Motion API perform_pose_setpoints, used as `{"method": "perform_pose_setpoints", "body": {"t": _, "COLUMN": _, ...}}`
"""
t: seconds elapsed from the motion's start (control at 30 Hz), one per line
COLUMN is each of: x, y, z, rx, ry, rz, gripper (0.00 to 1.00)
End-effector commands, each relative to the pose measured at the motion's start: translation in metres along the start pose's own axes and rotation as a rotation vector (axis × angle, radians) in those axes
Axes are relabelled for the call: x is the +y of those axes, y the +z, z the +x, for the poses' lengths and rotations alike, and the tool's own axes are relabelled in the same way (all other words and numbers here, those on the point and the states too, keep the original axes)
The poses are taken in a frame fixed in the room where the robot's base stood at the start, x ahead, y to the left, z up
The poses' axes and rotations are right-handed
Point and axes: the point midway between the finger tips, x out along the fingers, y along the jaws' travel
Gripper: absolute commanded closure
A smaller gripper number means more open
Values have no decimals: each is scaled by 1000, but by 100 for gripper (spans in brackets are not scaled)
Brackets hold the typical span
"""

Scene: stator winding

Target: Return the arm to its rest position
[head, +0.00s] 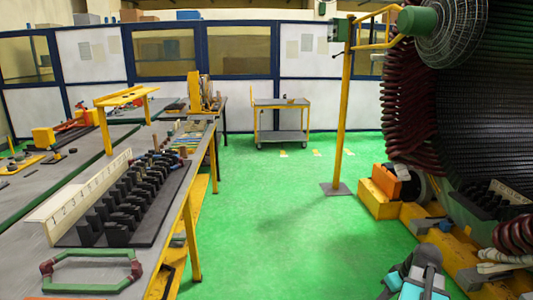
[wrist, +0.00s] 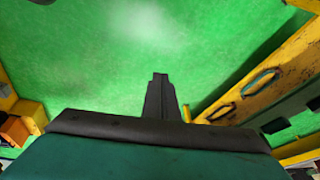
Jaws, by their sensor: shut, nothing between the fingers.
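My gripper (wrist: 160,80) shows in the wrist view as dark fingers closed together, with nothing between them. It points over open green floor. Part of my arm (head: 418,278), grey and teal, shows at the bottom right edge of the head view, near the stator's yellow base. The gripper's fingers cannot be made out clearly in the head view.
A workbench (head: 186,218) with a black rack (head: 70,238) and a green coil (head: 92,254) stands left. The large stator (head: 460,110) and a yellow post (head: 345,110) stand right. A trolley (head: 282,103) stands at the back. Green floor (head: 270,220) between is clear.

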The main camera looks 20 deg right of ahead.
Motion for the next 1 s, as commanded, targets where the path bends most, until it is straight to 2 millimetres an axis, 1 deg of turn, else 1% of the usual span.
{"method": "perform_pose_setpoints", "body": {"t": 0.03, "x": -16, "y": -5, "z": 16, "rx": -17, "ry": -24, "rz": -23, "gripper": 100}}
{"method": "perform_pose_setpoints", "body": {"t": 0.2, "x": -61, "y": -14, "z": 62, "rx": -70, "ry": -88, "rz": -90, "gripper": 100}}
{"method": "perform_pose_setpoints", "body": {"t": 0.37, "x": -106, "y": -15, "z": 102, "rx": -125, "ry": -143, "rz": -150, "gripper": 100}}
{"method": "perform_pose_setpoints", "body": {"t": 0.47, "x": -134, "y": -13, "z": 126, "rx": -162, "ry": -175, "rz": -183, "gripper": 100}}
{"method": "perform_pose_setpoints", "body": {"t": 0.6, "x": -174, "y": -6, "z": 158, "rx": -218, "ry": -213, "rz": -224, "gripper": 100}}
{"method": "perform_pose_setpoints", "body": {"t": 0.77, "x": -218, "y": 9, "z": 192, "rx": -286, "ry": -249, "rz": -265, "gripper": 100}}
{"method": "perform_pose_setpoints", "body": {"t": 0.8, "x": -229, "y": 14, "z": 200, "rx": -304, "ry": -258, "rz": -274, "gripper": 100}}
{"method": "perform_pose_setpoints", "body": {"t": 0.87, "x": -245, "y": 22, "z": 212, "rx": -332, "ry": -268, "rz": -288, "gripper": 100}}
{"method": "perform_pose_setpoints", "body": {"t": 1.0, "x": -282, "y": 43, "z": 236, "rx": -399, "ry": -287, "rz": -317, "gripper": 100}}
